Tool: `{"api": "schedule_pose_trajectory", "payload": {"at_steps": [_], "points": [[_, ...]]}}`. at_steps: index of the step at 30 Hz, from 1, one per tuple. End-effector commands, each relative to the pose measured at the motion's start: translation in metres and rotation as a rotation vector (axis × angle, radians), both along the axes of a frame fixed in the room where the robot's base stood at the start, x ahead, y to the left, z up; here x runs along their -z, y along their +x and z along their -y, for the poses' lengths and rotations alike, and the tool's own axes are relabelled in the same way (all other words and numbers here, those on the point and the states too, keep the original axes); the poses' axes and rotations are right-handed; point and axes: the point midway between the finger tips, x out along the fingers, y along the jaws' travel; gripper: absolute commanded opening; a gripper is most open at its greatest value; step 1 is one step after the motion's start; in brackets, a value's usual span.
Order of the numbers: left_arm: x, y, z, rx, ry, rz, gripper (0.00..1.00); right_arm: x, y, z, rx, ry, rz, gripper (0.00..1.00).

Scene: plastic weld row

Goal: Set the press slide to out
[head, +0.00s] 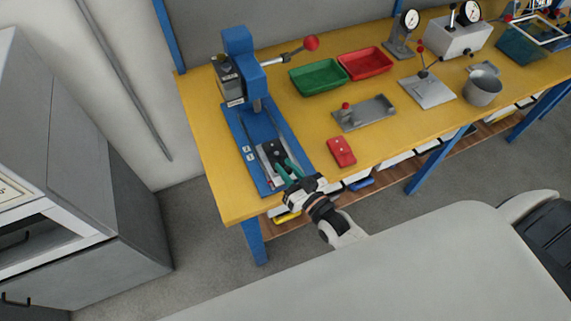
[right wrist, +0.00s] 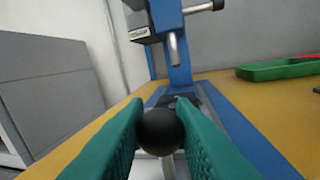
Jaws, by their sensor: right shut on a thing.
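The blue press (head: 240,62) stands at the left end of the yellow bench, with its long blue base (head: 239,128) running toward the front edge. The grey press slide (head: 264,165) lies on this base, carrying a black block (head: 271,148). In the head view the block sits forward of the press ram (head: 258,105). My right gripper (head: 284,168) reaches in from the front edge. In the right wrist view its green fingers (right wrist: 159,130) are shut on the black ball knob (right wrist: 160,132) at the slide's near end. My left gripper is not in view.
A red-knobbed press lever (head: 311,43) sticks out to the right. A green bin (head: 318,77), a red bin (head: 365,63), a grey fixture plate (head: 364,112) and a red box (head: 341,151) lie right of the press. A grey cabinet (head: 110,180) stands at the left.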

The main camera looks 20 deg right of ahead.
Motion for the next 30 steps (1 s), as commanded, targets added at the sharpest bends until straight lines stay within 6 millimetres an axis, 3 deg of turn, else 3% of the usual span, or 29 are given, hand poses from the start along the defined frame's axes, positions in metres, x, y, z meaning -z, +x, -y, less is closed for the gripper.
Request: {"api": "schedule_pose_trajectory", "payload": {"at_steps": [3,10,14,24,30], "points": [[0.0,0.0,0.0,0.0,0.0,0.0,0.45,0.004,-0.003,-0.001,-0.003,0.0,-0.008,0.32],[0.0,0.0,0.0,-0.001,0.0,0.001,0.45,0.003,-0.003,-0.001,-0.001,0.0,-0.005,0.32],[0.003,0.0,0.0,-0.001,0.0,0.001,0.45,0.004,-0.012,0.002,-0.001,0.0,-0.006,0.32],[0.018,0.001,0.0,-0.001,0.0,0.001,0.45,0.005,-0.08,0.017,-0.002,-0.001,-0.008,0.32],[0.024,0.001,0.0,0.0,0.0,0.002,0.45,0.004,-0.11,0.024,-0.001,-0.001,-0.007,0.32]]}}
